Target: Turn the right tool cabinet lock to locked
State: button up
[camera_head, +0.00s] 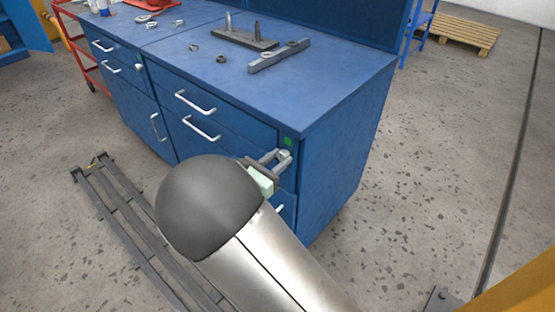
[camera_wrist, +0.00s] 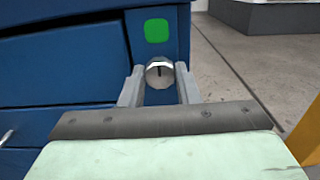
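The right tool cabinet lock (camera_wrist: 160,74) is a round silver knob with a dark, roughly upright slot, on the blue cabinet front. A green square marker (camera_wrist: 157,31) sits just above it and also shows in the head view (camera_head: 288,141). My gripper (camera_wrist: 160,82) is at the lock, with one finger on each side of the knob. Narrow gaps seem to show between fingers and knob, so the fingers look open around it; contact is unclear. In the head view my gripper (camera_head: 277,157) reaches the cabinet's right front edge, and my arm hides part of the lower front.
The blue cabinet (camera_head: 340,160) has several drawers with white handles. Its top holds a grey bar (camera_head: 279,57), a dark block with pegs (camera_head: 245,39) and small nuts. A dark metal frame (camera_head: 120,220) lies on the floor at left.

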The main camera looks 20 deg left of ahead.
jog(key=shift+c, duration=1.3)
jog(key=m+b, duration=0.2)
jog(key=m, duration=0.1)
jog(key=m+b, duration=0.1)
jog(key=shift+f+m+b, duration=0.25)
jog(key=shift+m+b, duration=0.1)
jog(key=shift+m, duration=0.05)
jog(key=m+b, duration=0.4)
jog(key=shift+f+m+b, duration=0.1)
jog(key=shift+m+b, duration=0.2)
jog(key=shift+b, duration=0.05)
jog(key=m+b, duration=0.6)
jog(key=b, duration=0.2)
jog(key=m+b, duration=0.2)
jog(key=b, duration=0.1)
jog(key=shift+r+m+b, duration=0.2)
jog(key=shift+m+b, duration=0.1)
jog(key=shift+r, duration=0.1)
